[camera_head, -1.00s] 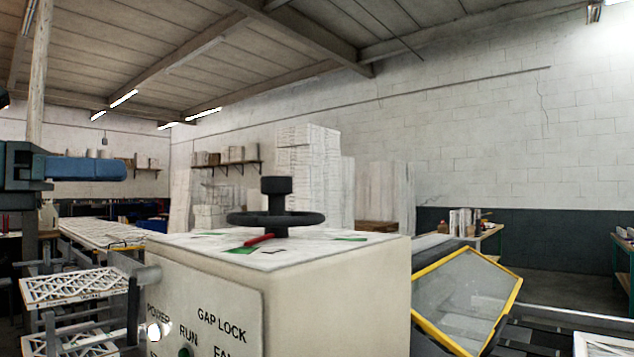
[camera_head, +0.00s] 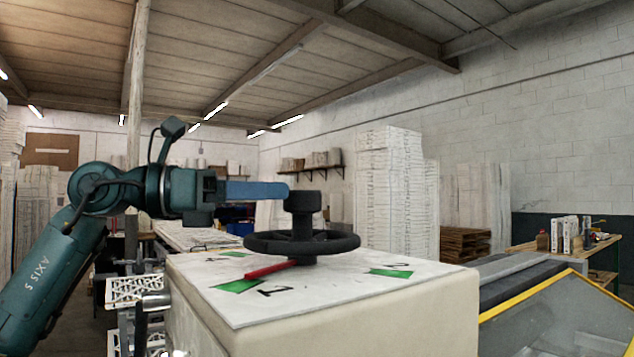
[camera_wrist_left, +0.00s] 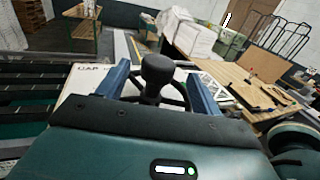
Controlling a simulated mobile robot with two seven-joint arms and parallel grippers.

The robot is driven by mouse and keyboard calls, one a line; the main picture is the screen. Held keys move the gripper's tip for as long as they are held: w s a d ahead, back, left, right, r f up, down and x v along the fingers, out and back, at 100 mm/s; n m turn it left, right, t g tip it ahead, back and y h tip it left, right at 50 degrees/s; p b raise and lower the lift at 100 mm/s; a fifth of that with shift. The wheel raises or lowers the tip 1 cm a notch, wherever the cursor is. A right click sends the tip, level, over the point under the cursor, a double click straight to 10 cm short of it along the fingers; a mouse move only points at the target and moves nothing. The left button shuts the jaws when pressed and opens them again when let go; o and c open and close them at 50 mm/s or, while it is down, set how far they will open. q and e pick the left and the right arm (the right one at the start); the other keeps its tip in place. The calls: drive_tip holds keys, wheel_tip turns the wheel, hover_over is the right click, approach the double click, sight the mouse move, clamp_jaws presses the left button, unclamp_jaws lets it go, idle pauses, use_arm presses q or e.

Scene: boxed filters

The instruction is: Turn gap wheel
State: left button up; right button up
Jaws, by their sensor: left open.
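The gap wheel (camera_head: 302,244) is a black handwheel with a thick upright hub knob (camera_head: 305,203), on top of a cream machine box (camera_head: 400,310). A red pointer (camera_head: 270,269) lies under the wheel, beside green marks on the white dial plate (camera_head: 330,285). My left gripper (camera_head: 285,190) is level with the knob, its blue fingers reaching it from the left. In the left wrist view the two blue fingers (camera_wrist_left: 157,85) are apart, with the knob (camera_wrist_left: 158,72) between them and the wheel rim below. I cannot tell whether they touch it. My right gripper is out of view.
A yellow-framed clear guard (camera_head: 560,315) stands right of the box. White slatted racks (camera_head: 135,290) stand at its lower left. Tall stacks of white filters (camera_head: 390,190) and a workbench (camera_head: 565,245) are behind.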

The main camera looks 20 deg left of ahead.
use_arm(q)
drive_tip(key=p+x, duration=0.1)
drive_tip(key=x, duration=0.6)
drive_tip(key=shift+w+d+p, duration=0.15)
drive_tip(key=shift+w+p, duration=0.05)
drive_tip(key=shift+p, duration=0.15)
drive_tip(key=shift+c, duration=0.4)
drive_tip(key=c, duration=1.3)
